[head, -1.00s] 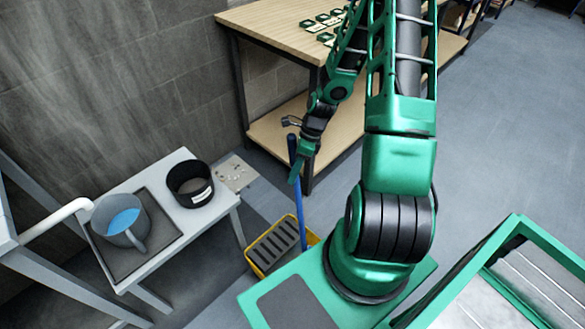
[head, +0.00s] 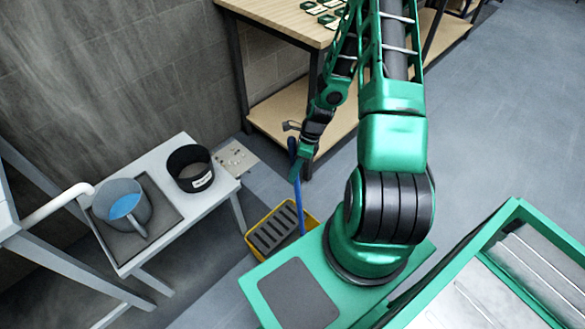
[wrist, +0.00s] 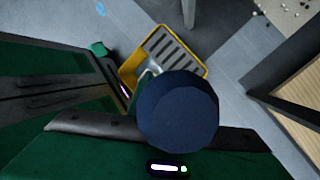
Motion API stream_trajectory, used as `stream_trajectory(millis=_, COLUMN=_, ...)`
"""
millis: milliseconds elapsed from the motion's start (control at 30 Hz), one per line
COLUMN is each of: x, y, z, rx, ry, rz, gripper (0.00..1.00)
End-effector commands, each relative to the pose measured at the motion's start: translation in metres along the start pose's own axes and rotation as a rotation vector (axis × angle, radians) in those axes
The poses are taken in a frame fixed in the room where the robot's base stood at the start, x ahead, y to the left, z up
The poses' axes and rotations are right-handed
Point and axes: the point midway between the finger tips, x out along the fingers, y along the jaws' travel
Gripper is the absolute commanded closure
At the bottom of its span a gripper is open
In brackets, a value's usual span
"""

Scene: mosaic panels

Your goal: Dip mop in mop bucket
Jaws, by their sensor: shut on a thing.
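My gripper (head: 297,168) is shut on the upper part of the blue mop handle (head: 299,205). The handle is near upright with a slight tilt. The yellow mop bucket (head: 256,248) with a dark slatted top stands on the floor below, beside my green base. The handle runs down to the right part of the bucket. The mop head is not clearly seen, and I cannot tell how deep it sits. In the wrist view the round end of the handle (wrist: 178,112) covers part of the bucket (wrist: 198,62), and a pale grey patch shows inside it.
A wooden workbench (head: 270,25) stands behind my gripper. Open floor (head: 500,110) lies to the right.

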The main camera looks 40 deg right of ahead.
Motion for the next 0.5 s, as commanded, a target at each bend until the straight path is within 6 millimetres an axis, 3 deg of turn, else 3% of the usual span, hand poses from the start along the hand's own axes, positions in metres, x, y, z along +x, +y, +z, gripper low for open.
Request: stream_trajectory(millis=500, x=0.035, y=-0.009, z=-0.010, rx=0.001, ry=0.001, rz=0.002, gripper=1.00)
